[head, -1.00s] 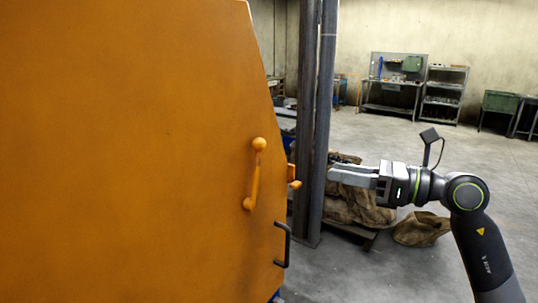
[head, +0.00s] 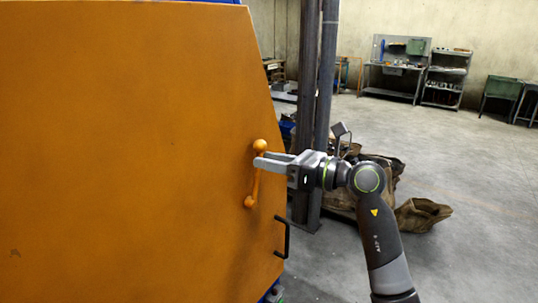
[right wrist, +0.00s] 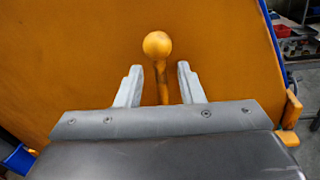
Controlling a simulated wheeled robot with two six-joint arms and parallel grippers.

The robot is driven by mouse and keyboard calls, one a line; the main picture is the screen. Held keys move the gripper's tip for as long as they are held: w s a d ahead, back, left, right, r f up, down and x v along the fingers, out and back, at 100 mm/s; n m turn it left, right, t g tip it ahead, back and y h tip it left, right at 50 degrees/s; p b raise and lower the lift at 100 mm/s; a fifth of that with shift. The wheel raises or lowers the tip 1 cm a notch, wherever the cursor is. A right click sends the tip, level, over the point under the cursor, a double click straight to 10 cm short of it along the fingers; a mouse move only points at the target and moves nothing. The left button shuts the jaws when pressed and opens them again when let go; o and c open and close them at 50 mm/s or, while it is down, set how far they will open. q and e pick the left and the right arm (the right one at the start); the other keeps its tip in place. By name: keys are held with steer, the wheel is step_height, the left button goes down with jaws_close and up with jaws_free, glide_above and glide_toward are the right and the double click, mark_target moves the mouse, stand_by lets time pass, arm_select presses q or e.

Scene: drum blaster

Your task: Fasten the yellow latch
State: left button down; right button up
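The yellow latch (head: 254,183) is a bar with a round knob at its upper end, mounted near the right edge of the large orange door (head: 120,150). It stands nearly upright, the knob leaning slightly right. My right gripper (head: 262,161) is at the latch, just below the knob. In the right wrist view the latch knob (right wrist: 157,45) shows between the two open fingers of the right gripper (right wrist: 155,82), with a gap on each side. The lower part of the latch is hidden there by the gripper body. My left gripper is not in view.
A black handle (head: 283,238) sits on the door below the latch. A dark steel column (head: 318,110) and brown sacks (head: 420,214) stand behind my right arm. An orange catch (right wrist: 291,110) shows at the door's edge. The floor at right is clear.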

steer(key=shift+w+a, duration=0.15)
steer(key=shift+a, duration=0.2)
steer(key=shift+c, duration=0.4)
jaws_close()
steer(key=shift+d, duration=0.1)
